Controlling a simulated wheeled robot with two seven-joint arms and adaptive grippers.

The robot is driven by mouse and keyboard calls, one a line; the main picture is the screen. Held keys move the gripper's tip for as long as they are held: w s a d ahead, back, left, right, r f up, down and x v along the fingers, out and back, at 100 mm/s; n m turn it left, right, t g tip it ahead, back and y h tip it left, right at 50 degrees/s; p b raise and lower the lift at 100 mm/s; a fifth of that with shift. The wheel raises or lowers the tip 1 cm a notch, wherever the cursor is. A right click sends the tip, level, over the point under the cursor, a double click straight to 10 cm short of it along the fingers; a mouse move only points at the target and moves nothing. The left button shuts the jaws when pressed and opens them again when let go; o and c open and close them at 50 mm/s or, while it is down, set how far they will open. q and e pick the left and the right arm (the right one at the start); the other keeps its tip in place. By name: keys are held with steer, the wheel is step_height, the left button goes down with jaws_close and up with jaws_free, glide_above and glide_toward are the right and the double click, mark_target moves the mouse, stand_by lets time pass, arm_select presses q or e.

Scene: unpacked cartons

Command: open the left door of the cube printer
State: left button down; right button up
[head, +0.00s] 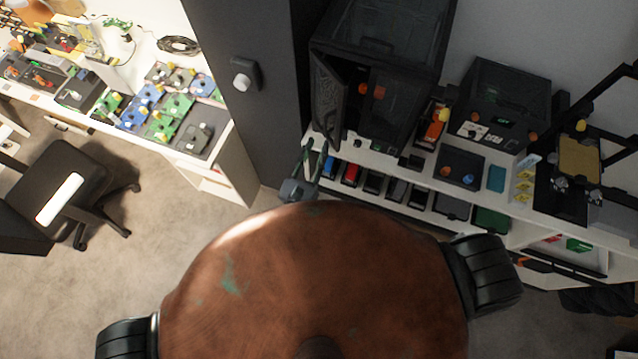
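The cube printer (385,35) is a tall black box with dark clear panels, standing on the white shelf unit at the top middle of the head view. Its left door (328,95) is swung outward at an angle, with a dark gap between it and the printer's front. Small orange-red parts show at the front. My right gripper (316,150) is just below the door's lower end, its two thin fingers apart and nothing seen between them. I cannot tell whether a finger touches the door. My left gripper is not in view.
A dark grey cabinet (245,110) stands left of the printer. A smaller black machine (503,105) and small trays stand to its right on the white shelf. A black chair (70,190) and a cluttered desk are at left. Carpet floor at left is mostly free.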

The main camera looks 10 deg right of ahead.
steer(key=w+d+f+n+y+b, duration=0.1)
steer(key=f+n+y, duration=0.5)
steer(key=f+n, duration=0.8)
steer(key=w+f+n+t+y+b, duration=0.1)
steer(key=w+f+n+y+b, duration=0.2)
steer(key=f+n, duration=1.1)
steer(key=shift+d+f+t+y+b, duration=0.35)
steer(key=shift+f+y+b, duration=1.15)
steer(key=shift+f, duration=2.15)
steer(key=shift+y+p, duration=0.3)
